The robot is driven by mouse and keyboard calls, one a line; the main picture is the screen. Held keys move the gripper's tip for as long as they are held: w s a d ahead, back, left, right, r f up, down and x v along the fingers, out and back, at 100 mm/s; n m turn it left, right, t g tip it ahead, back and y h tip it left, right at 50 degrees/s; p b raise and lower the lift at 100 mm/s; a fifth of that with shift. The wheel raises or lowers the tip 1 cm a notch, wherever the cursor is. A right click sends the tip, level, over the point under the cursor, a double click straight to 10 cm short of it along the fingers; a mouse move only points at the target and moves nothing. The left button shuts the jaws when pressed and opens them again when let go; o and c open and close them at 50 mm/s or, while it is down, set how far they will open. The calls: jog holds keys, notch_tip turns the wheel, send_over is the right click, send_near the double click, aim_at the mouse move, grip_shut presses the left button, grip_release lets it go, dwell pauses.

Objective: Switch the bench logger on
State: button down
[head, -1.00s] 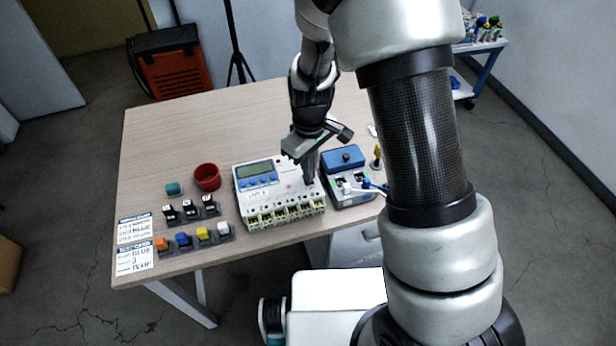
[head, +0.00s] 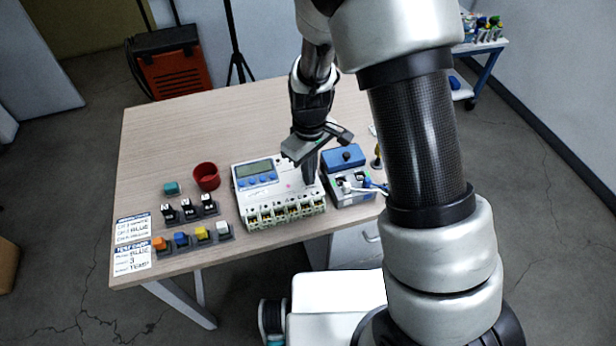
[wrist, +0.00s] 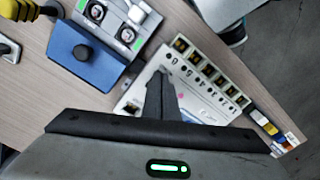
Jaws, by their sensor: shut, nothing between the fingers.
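The bench logger (head: 283,212) is a white box with a grey display, blue buttons and a row of terminals along its front edge. It stands near the table's front edge in the head view. It also shows in the wrist view (wrist: 197,97), partly hidden by my gripper. My gripper (head: 309,180) is shut and empty, pointing down at the logger's right part. In the wrist view its fingertips (wrist: 159,78) are together over the logger's top. I cannot tell whether they touch it. The logger's switch is not clearly visible, and the display looks blank.
A blue-and-grey device (head: 346,160) with plugged leads stands close right of the logger. The table's back (head: 200,120) is clear.

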notch_tip(320, 180, up, 7)
jog(key=p, duration=0.4)
jog(key=shift+p, duration=0.35)
dwell(0.5)
